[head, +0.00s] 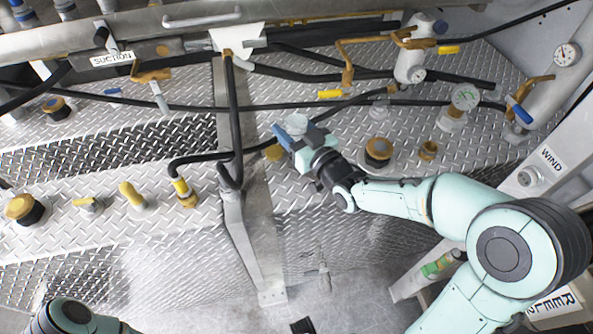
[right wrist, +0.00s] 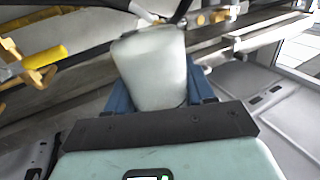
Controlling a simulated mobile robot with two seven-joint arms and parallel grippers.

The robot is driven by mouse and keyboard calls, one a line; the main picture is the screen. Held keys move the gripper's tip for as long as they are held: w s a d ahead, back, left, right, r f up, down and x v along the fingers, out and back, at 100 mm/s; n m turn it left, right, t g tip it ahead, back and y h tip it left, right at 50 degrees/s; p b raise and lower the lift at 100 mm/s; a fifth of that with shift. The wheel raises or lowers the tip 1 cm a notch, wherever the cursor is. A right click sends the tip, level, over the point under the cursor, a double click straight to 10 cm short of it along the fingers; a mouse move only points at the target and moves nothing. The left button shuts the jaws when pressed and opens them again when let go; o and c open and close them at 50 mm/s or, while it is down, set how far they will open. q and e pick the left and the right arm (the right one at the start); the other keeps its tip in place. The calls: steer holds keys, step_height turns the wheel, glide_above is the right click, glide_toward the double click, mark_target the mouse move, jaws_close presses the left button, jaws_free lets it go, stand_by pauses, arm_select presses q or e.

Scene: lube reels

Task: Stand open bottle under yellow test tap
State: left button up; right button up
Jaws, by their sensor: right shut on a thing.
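My right gripper (head: 287,137), with blue fingers, is shut on a pale, translucent bottle (head: 297,122) above the diamond-plate deck. In the right wrist view, the bottle (right wrist: 152,68) stands tilted between the blue fingers (right wrist: 160,92), its wide top facing away from me. I cannot tell whether it has a cap. A brass tap with a yellow handle (head: 330,94) is right of and behind the bottle; another yellow handle (head: 448,49) is farther right. A yellow handle (right wrist: 45,58) also shows left of the bottle in the wrist view. I cannot tell which is the test tap. My left gripper is out of view.
Black hoses cross the deck behind the gripper; a hose on an upright post (head: 232,120) is close to its left. A blue-handled tap (head: 519,110) is at far right.

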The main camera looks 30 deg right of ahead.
step_height(320, 180, down, 16)
steer(key=shift+f+b, duration=0.15)
steer(key=shift+b, duration=0.45)
steer(key=shift+f+b, duration=0.25)
steer(key=shift+b, duration=0.15)
steer(key=o, duration=1.1)
steer(key=shift+r, duration=0.15)
